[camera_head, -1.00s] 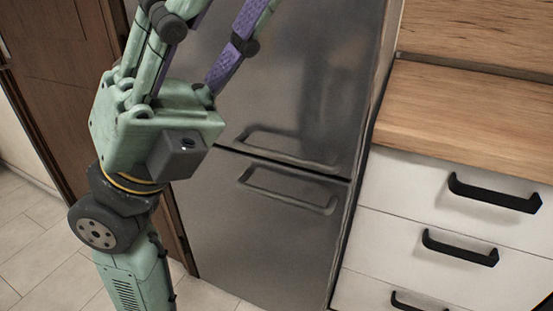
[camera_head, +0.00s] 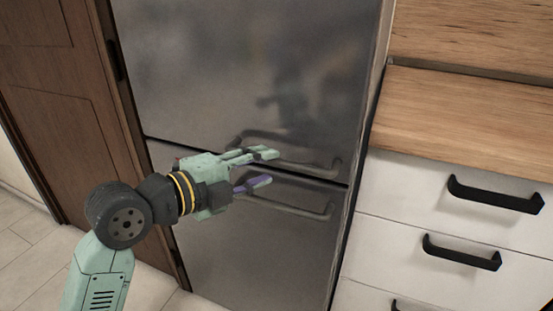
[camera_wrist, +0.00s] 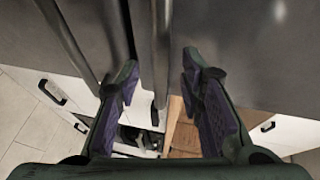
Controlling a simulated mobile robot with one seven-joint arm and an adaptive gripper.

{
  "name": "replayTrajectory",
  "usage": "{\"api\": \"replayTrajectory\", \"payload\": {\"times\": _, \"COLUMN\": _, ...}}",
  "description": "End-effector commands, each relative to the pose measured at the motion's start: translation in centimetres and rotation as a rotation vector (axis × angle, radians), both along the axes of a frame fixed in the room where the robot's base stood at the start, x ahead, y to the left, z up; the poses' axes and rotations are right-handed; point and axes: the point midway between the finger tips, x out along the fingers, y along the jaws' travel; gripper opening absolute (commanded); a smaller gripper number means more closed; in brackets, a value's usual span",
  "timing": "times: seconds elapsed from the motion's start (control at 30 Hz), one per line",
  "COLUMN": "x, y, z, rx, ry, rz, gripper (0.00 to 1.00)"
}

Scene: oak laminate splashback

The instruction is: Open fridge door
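The grey metal fridge has an upper door (camera_head: 240,70) and a lower door (camera_head: 240,250). The upper door handle (camera_head: 316,173) is just above the seam, and the lower door handle (camera_head: 295,209) is just below it. My gripper (camera_head: 261,168) is open in front of the handles, pointing right, and its fingers cover part of them. In the wrist view, the upper handle (camera_wrist: 161,40) runs between the spread fingers, and the lower handle (camera_wrist: 112,30) is left of the left finger. I cannot tell whether either finger touches a handle. Both doors look shut.
A white drawer unit (camera_head: 405,203) with black handles and a wooden countertop (camera_head: 470,120) stands right of the fridge. A brown wooden door (camera_head: 50,110) is on the left. Tiled floor (camera_head: 25,245) shows at lower left.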

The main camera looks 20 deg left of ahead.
Motion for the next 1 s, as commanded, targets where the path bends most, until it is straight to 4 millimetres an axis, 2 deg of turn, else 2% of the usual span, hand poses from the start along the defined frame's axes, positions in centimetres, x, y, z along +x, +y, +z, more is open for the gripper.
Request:
{"api": "replayTrajectory", "payload": {"times": 0.1, "x": 1.9, "y": -1.0, "z": -0.3, "rx": 0.0, "ry": 0.001, "rz": -0.003, "gripper": 0.35}}
{"api": "replayTrajectory", "payload": {"times": 0.3, "x": 3.7, "y": -1.7, "z": -0.7, "rx": -0.001, "ry": -0.001, "rz": -0.001, "gripper": 0.35}}
{"api": "replayTrajectory", "payload": {"times": 0.67, "x": 4.1, "y": -1.9, "z": -0.8, "rx": -0.001, "ry": -0.002, "rz": 0.0, "gripper": 0.34}}
{"api": "replayTrajectory", "payload": {"times": 1.0, "x": 4.1, "y": -1.9, "z": -0.8, "rx": -0.001, "ry": -0.002, "rz": 0.0, "gripper": 0.11}}
